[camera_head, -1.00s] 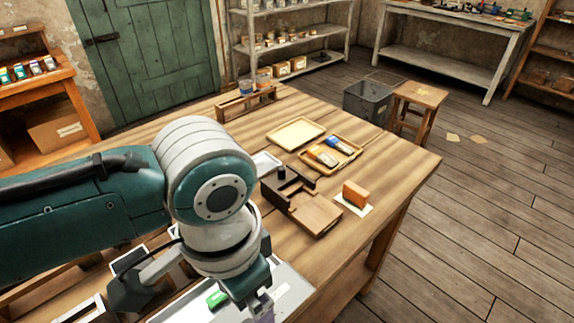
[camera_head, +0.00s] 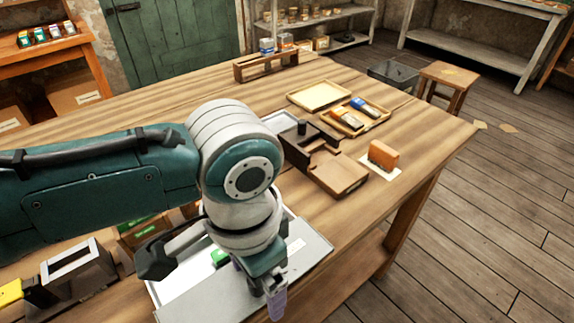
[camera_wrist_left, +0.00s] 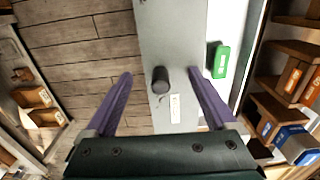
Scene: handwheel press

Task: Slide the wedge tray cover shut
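The wedge tray (camera_head: 318,243) is a pale shallow tray on the near part of the workbench. Its cover is a flat grey plate (camera_head: 215,302) lying over part of it, and the tray is partly open. A green block (camera_head: 220,257) shows in the uncovered part, also in the left wrist view (camera_wrist_left: 221,62). In the left wrist view, the cover (camera_wrist_left: 165,30) carries a black knob (camera_wrist_left: 161,80) and a small white label. My left gripper (camera_wrist_left: 160,76) is open, its purple fingers apart on either side of the knob. Contact cannot be told. My right gripper is out of view.
A brown wooden fixture (camera_head: 335,175), an orange block (camera_head: 383,155) on a white card and a tray of coloured blocks (camera_head: 372,120) stand farther back on the bench. A grey box frame (camera_head: 78,278) is at left. The bench's right side is mostly clear.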

